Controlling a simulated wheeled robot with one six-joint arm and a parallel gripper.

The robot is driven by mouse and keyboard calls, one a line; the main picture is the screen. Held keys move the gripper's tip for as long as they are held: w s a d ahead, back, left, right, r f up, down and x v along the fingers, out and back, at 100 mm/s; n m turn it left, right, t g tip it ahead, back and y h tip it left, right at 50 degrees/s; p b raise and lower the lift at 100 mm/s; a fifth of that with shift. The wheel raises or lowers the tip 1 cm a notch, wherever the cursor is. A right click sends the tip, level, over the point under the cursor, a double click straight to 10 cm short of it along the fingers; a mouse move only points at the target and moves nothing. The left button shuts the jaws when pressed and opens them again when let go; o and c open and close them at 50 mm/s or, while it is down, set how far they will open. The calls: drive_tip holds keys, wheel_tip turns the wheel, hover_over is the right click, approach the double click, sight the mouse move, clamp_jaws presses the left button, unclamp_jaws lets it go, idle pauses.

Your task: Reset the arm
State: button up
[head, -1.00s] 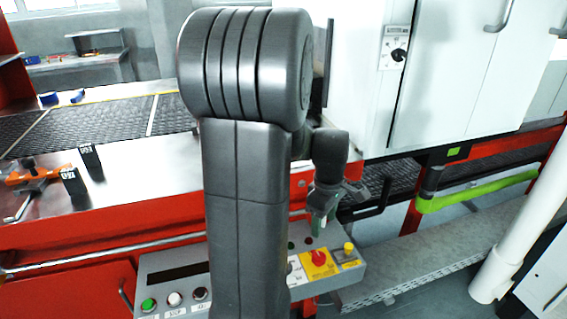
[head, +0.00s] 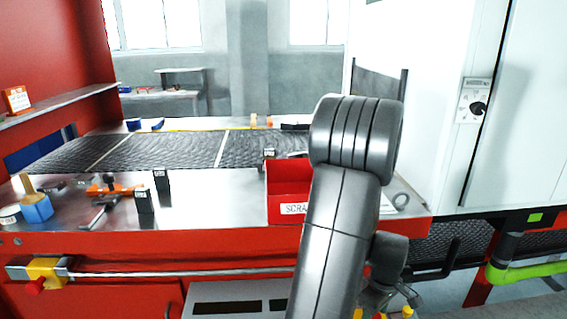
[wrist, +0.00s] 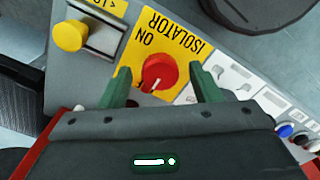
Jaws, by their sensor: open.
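My gripper (wrist: 160,72) is open in the wrist view, its two green fingers apart. The red isolator knob (wrist: 158,73) on its yellow plate (wrist: 183,35) shows between the fingers; I cannot tell whether they touch it. The word ON stands beside the knob. In the head view my arm reaches down in front of the bench, and my gripper (head: 385,300) is low, partly cut off by the bottom edge.
A yellow button (wrist: 70,36) sits left of the knob, with several other buttons at the right. In the head view, a red scrap bin (head: 287,190) stands on the bench beside my arm. The mesh belt (head: 120,151) runs behind; a white cabinet (head: 430,120) stands right.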

wheel_tip(320, 180, up, 14)
drive_tip(key=p, duration=0.2)
wheel_tip(320, 180, down, 14)
drive_tip(key=shift+r+b, duration=0.15)
drive_tip(key=shift+b, duration=0.9)
drive_tip(key=shift+f, duration=0.2)
drive_tip(key=m, duration=0.5)
drive_tip(key=shift+r, duration=0.1)
drive_tip(key=m, duration=0.4)
drive_tip(key=shift+p, duration=0.4)
drive_tip(key=m, duration=0.4)
drive_tip(key=shift+m+p, duration=0.3)
drive_tip(key=shift+a+m+p, duration=0.1)
drive_tip(key=shift+m+p, duration=0.2)
drive_tip(key=shift+m, duration=1.8)
